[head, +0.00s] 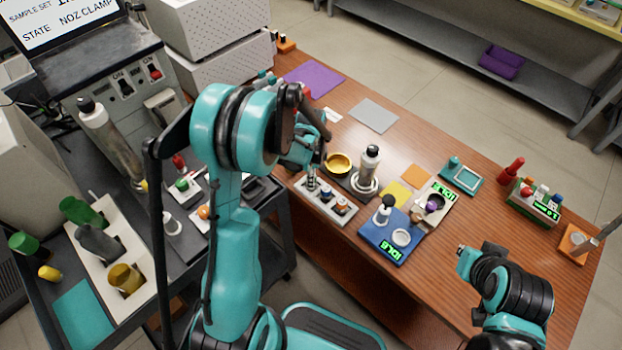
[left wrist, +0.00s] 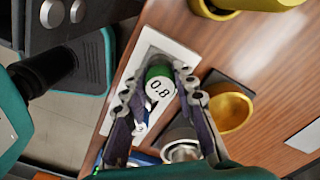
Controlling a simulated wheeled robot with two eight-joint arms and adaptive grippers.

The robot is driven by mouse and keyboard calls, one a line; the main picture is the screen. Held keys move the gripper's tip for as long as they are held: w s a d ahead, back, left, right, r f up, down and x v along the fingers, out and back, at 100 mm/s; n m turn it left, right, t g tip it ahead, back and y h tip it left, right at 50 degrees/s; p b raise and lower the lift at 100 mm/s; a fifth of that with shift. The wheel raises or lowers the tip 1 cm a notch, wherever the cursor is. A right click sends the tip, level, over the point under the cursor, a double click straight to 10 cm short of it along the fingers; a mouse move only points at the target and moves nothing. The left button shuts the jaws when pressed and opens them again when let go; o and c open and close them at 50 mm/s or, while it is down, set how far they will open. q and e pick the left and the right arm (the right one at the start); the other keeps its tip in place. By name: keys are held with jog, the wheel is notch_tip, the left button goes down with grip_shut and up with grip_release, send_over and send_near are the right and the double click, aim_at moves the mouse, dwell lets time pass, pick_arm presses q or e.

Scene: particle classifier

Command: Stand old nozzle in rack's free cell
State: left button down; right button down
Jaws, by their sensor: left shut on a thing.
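My left gripper (head: 312,168) is at the left end of the pale nozzle rack (head: 328,212). In the left wrist view the left gripper (left wrist: 158,80) is shut on the old nozzle (left wrist: 158,88), which has a green rim and a white face marked 0.8. The nozzle is over or in the end cell of the rack (left wrist: 178,48); I cannot tell if its base is seated. Two other nozzles stand in the rack, a blue-and-white one (head: 326,192) and a red-and-dark one (head: 341,206). My right gripper (head: 466,258) is over the table's front right; its fingers are unclear.
A gold bowl (head: 339,162) and a bottle on a round stand (head: 369,170) are close beside the rack. A blue scale (head: 380,245) is to the right. A grey pad (head: 374,115) lies behind.

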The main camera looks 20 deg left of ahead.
pick_arm(q)
jog(key=shift+r, duration=0.15)
jog(key=shift+f, duration=0.2)
jog(key=c, duration=1.2)
grip_release()
